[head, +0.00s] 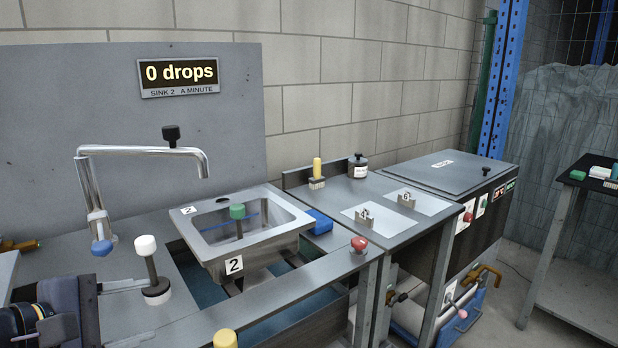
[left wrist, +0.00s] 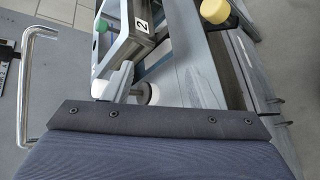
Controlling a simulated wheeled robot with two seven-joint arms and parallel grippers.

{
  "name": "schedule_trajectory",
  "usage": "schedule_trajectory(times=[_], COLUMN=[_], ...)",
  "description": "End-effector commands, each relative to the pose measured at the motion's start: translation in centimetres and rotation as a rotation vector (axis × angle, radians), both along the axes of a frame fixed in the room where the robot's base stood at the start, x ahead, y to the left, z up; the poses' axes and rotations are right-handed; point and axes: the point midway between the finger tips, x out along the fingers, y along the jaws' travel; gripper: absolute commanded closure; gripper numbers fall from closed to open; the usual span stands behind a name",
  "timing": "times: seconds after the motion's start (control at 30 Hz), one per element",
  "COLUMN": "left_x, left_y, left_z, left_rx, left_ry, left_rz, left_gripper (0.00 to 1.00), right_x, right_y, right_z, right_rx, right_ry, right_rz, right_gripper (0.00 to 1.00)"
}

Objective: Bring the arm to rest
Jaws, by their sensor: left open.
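My left gripper (head: 140,312) is at the lower left of the head view, in front of the sink unit. My right gripper is in neither view.
The sink (head: 240,240), marked 2, has a green knob (head: 237,212) in it. A chrome tap (head: 145,151) with a blue knob stands at left. A yellow knob (head: 225,339) is at the front rail. A red knob (head: 359,244) and a blue block (head: 318,221) are right.

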Motion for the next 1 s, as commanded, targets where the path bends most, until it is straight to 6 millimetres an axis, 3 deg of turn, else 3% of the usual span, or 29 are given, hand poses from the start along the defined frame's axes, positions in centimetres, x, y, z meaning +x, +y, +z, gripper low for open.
schedule_trajectory(times=[0.03, 0.1, 0.2, 0.4, 0.63, 0.67, 0.7, 1.0], left_x=[-1.4, -3.1, -5.3, -8.8, -12.4, -12.1, -12.0, -12.0], left_y=[-0.8, -1.5, -2.2, -2.8, -3.0, -2.8, -2.8, -2.9], left_z=[-2.5, -5.6, -9.3, -14.8, -19.8, -19.6, -18.0, -11.5], left_rx=[0.140, 0.331, 0.554, 0.872, 1.139, 1.088, 1.078, 1.078], left_ry=[-0.008, -0.028, -0.054, -0.102, -0.160, -0.130, -0.129, -0.134], left_rz=[-0.084, -0.209, -0.376, -0.668, -0.981, -0.931, -0.922, -0.923], left_gripper=[0.48, 0.48, 0.48, 0.48, 0.48, 0.48, 0.48, 0.48], right_x=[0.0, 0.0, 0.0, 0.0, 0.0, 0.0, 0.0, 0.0], right_y=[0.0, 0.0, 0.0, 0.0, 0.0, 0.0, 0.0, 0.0], right_z=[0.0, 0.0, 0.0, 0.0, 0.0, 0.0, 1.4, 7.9], right_rx=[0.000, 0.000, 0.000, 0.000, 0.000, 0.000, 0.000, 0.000], right_ry=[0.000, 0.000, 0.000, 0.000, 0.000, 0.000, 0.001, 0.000], right_rz=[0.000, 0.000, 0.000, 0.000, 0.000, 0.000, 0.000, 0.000], right_gripper=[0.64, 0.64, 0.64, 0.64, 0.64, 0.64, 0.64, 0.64])
